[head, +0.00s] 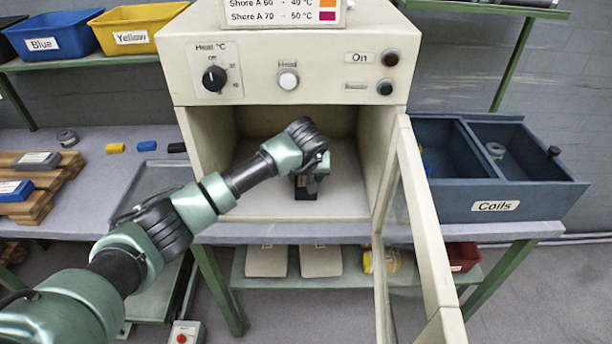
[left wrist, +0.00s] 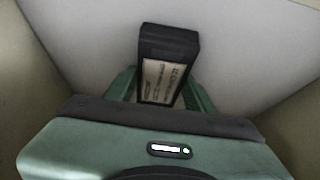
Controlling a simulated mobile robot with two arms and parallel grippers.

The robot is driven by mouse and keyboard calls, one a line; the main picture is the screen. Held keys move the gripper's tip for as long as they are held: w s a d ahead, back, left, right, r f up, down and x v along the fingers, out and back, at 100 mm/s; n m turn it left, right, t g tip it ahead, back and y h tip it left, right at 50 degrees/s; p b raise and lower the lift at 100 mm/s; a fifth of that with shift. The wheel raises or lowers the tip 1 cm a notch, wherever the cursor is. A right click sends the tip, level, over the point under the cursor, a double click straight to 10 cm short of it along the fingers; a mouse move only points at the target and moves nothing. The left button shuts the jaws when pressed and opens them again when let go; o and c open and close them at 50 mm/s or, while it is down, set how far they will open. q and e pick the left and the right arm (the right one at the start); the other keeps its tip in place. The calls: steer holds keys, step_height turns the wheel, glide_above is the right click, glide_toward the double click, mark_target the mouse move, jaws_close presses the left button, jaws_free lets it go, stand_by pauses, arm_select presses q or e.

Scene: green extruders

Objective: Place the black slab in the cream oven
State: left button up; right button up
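The cream oven (head: 290,30) stands on the bench in the middle of the head view, its door (head: 425,215) swung open to the right. My left arm reaches into its chamber. My left gripper (head: 307,180) is inside, pointing down near the oven floor. The black slab (head: 305,192) is at its fingertips, low over or on the floor; I cannot tell whether it touches. In the left wrist view the black slab (left wrist: 168,62), with a pale label, stands between the green fingers (left wrist: 160,92), which appear closed against its sides. My right gripper is not in view.
The open door and chamber walls flank my left arm. A blue Coils bin (head: 480,190) stands right of the oven. A wooden pallet (head: 45,190) with labelled slabs lies at the left. Small yellow, blue and black pieces (head: 146,146) lie on the bench.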

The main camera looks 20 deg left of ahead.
arm_select(q)
steer(key=shift+o, duration=1.4)
steer(key=shift+r, duration=0.1)
steer(key=shift+s+r, duration=0.1)
steer(key=shift+r, duration=0.2)
steer(key=v, duration=0.4)
steer(key=shift+s+d+r+b, duration=0.15)
steer(key=shift+s+b, duration=0.15)
steer(key=shift+s, duration=0.1)
steer(key=s+d+b, duration=0.1)
steer(key=s+d, duration=0.2)
steer(key=s, duration=0.8)
steer(key=shift+b, duration=0.3)
